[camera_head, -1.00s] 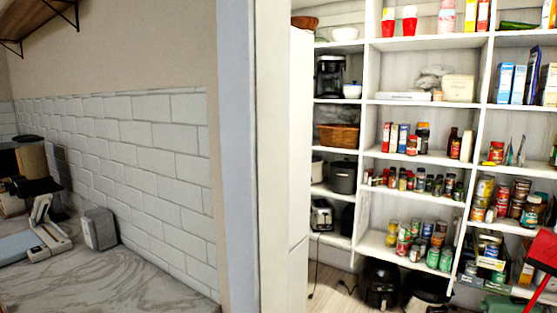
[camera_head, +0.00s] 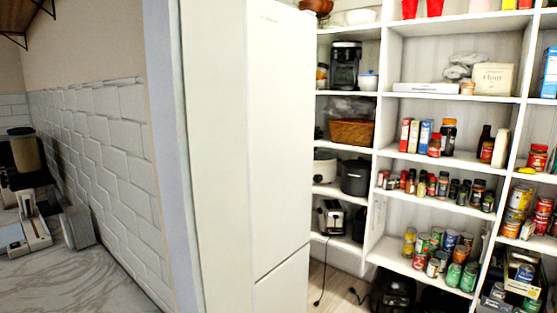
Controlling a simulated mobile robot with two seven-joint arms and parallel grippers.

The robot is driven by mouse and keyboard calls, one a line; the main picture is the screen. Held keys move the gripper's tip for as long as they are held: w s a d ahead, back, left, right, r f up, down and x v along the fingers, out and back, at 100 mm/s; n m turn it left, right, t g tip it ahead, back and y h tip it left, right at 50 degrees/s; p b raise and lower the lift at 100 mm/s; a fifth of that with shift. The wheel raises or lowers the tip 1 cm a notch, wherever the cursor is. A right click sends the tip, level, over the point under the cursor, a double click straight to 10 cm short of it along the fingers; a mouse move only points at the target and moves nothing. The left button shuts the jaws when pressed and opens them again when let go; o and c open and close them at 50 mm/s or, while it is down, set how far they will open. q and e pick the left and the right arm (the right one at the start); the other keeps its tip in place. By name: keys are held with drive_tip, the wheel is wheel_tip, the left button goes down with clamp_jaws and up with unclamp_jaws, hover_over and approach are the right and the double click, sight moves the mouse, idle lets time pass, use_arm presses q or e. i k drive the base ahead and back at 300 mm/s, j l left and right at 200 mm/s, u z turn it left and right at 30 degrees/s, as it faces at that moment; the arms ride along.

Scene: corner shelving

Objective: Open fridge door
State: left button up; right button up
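A tall white fridge (camera_head: 281,140) stands just past the wall edge, left of the shelving. Its front shows an upper door and a lower door (camera_head: 282,285), split by a slanting seam low down. Both doors look shut. I can make out no handle. Neither of my grippers is in view.
White corner shelves (camera_head: 455,98) with cans, jars, boxes and appliances fill the right side. A white wall edge (camera_head: 170,150) stands close on the left, with a tiled wall and a counter (camera_head: 90,280) beyond. A strip of wooden floor (camera_head: 335,285) shows by the fridge, with a cord on it.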

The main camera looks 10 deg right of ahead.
sight(282, 39)
drive_tip(key=i+l, duration=0.1)
drive_tip(key=l, duration=0.25)
drive_tip(key=i+l, duration=0.15)
drive_tip(key=l, duration=0.15)
drive_tip(key=i+l+z, duration=0.1)
drive_tip(key=l, duration=0.25)
drive_tip(key=i+l, duration=0.15)
drive_tip(key=l, duration=0.2)
